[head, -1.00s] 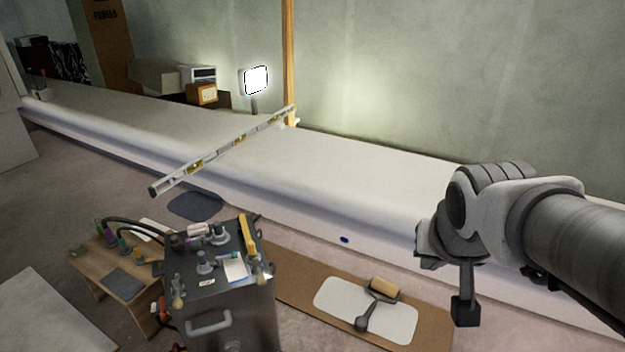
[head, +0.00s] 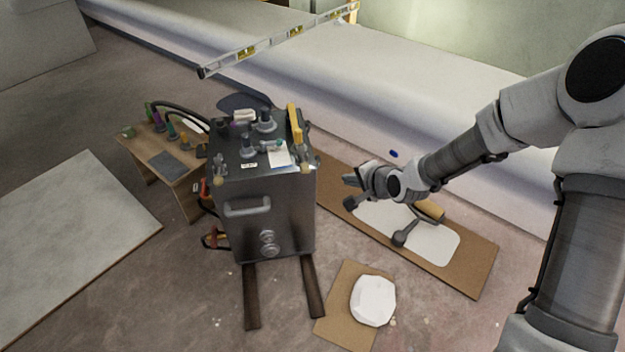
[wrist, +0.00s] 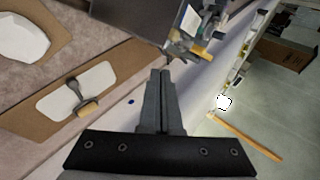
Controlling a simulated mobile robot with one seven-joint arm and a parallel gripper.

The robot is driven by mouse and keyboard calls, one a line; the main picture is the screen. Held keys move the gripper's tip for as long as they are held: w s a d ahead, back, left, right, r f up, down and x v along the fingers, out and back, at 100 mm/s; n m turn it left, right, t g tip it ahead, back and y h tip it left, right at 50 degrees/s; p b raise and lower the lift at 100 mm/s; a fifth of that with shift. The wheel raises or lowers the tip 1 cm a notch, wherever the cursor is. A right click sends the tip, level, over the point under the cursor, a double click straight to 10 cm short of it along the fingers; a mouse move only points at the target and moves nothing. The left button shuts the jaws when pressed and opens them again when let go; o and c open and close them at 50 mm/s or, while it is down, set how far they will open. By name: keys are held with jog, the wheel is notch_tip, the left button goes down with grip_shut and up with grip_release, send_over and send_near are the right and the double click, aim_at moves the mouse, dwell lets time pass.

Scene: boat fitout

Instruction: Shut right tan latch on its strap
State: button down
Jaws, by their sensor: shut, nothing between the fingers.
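The dark grey chest (head: 275,205) stands left of centre in the head view. A small tan latch (head: 304,168) shows at its top right edge. Another tan latch (head: 218,180) is at its left edge.
Several tools, a yellow bar (head: 294,124) and a white paper (head: 279,157) lie on the chest. A brown board (head: 470,270) with a roller (head: 430,209) lies to its right. A white lump (head: 374,300) sits in front. A long white bench (head: 340,100) runs behind.

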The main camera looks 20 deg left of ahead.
jog(key=a+f+m+t+y+b, duration=0.1)
jog(key=a+f+m+t+b, duration=0.3)
jog(key=f+m, duration=0.6)
jog(key=a+f+m+t+y+b, duration=0.1)
jog(key=a+f+m+t+b, duration=0.4)
jog(key=f+m, duration=0.5)
jog(key=m+b, duration=0.2)
jog(key=shift+w+a+f+m, duration=0.15)
jog(key=shift+w+f+m, duration=0.15)
jog(key=shift+w+m, duration=0.1)
jog(key=shift+w+a, duration=0.1)
